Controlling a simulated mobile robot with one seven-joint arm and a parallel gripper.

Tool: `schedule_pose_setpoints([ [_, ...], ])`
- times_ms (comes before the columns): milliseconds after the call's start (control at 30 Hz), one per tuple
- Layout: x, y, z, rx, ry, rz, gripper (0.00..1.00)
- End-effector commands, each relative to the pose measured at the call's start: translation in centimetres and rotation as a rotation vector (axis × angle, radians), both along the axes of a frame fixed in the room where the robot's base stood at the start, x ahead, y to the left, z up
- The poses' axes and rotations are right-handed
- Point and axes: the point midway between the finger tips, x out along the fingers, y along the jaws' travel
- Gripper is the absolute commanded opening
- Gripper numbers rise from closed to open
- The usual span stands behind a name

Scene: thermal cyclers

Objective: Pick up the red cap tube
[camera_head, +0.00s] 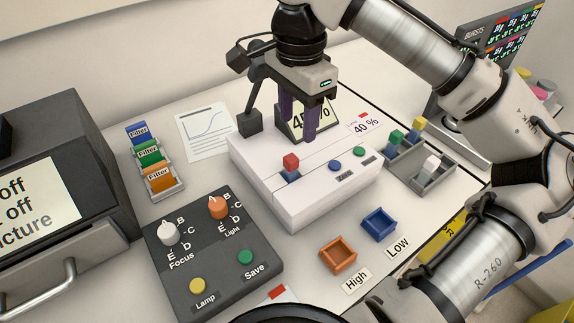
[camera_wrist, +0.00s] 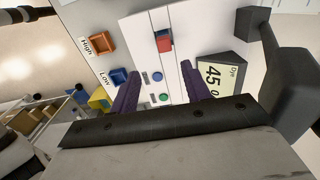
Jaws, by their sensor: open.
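The red cap tube (camera_head: 291,161) stands in a slot near the left end of the white device (camera_head: 318,207). Its square red cap shows on top with a blue part below. It also shows in the wrist view (camera_wrist: 164,41), near the top centre. My gripper (camera_head: 298,129) is above the device, behind the red cap tube in the head view. Its two purple fingers are apart, with nothing between them. In the wrist view the gripper (camera_wrist: 159,71) points toward the device, and the tube lies beyond the fingertips.
A display reading 45 (camera_wrist: 220,75) stands at the back of the device, close to the fingers. A grey rack (camera_head: 407,172) with green, yellow and white capped tubes is at right. Orange (camera_head: 338,255) and blue (camera_head: 379,224) trays lie in front. A knob panel (camera_head: 213,262) is front left.

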Motion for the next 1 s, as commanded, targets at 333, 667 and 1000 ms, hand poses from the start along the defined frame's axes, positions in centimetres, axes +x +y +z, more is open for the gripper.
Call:
schedule_pose_setpoints([
  [333,0.1,0.1,-5.6,0.003,-0.002,0.002,0.47],
  [667,0.3,1.0,-8.8,0.001,0.000,0.004,0.47],
  [1000,0.4,1.0,-11.2,0.002,-0.003,0.004,0.47],
])
